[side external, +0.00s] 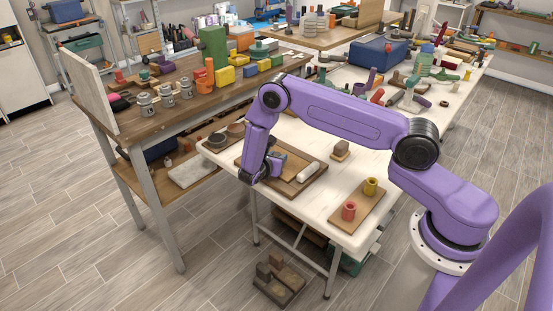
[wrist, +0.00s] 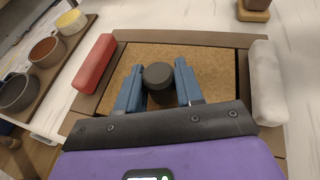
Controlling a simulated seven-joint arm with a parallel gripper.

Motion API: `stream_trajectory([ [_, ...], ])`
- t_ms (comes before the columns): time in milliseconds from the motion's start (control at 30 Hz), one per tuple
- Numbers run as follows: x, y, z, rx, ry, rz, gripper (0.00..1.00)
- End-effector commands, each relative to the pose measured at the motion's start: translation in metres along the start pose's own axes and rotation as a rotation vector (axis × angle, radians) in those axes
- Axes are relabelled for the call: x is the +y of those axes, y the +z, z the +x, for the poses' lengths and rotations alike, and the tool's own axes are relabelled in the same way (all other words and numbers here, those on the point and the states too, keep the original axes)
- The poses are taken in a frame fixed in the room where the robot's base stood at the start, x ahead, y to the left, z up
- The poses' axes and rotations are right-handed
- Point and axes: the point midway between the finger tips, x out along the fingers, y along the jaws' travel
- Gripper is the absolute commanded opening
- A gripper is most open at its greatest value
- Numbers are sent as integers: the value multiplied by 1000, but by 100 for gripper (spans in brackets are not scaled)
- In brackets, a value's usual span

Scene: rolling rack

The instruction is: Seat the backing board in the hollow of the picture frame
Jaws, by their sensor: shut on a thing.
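The picture frame (side external: 312,188) lies flat on the white table, and its brown rim (wrist: 190,38) also shows in the wrist view. The backing board (wrist: 215,62) is a tan, cork-like panel with a dark round knob (wrist: 158,75). It appears within the frame's outline; I cannot tell whether it lies down in the hollow or just above it. My gripper (wrist: 159,88) has its blue fingers on either side of the knob, shut on it. In the side view my gripper (side external: 270,167) is low over the frame. The board's near part is hidden by my gripper.
A red bar (wrist: 94,62) lies along the frame's left side and a white one (wrist: 267,82) along its right. A tray with several bowls (wrist: 47,50) stands at left. A block (side external: 340,149) and a board with red (side external: 349,211) and yellow (side external: 370,187) cups stand nearby.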

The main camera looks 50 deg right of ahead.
Motion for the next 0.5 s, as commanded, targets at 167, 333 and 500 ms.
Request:
stream_trajectory([
  [167, 0, -2, 1, -1, 1, 2, 1],
  [333, 0, -2, 1, -1, 0, 1, 1],
  [500, 0, -4, 2, 0, 0, 1, 62],
])
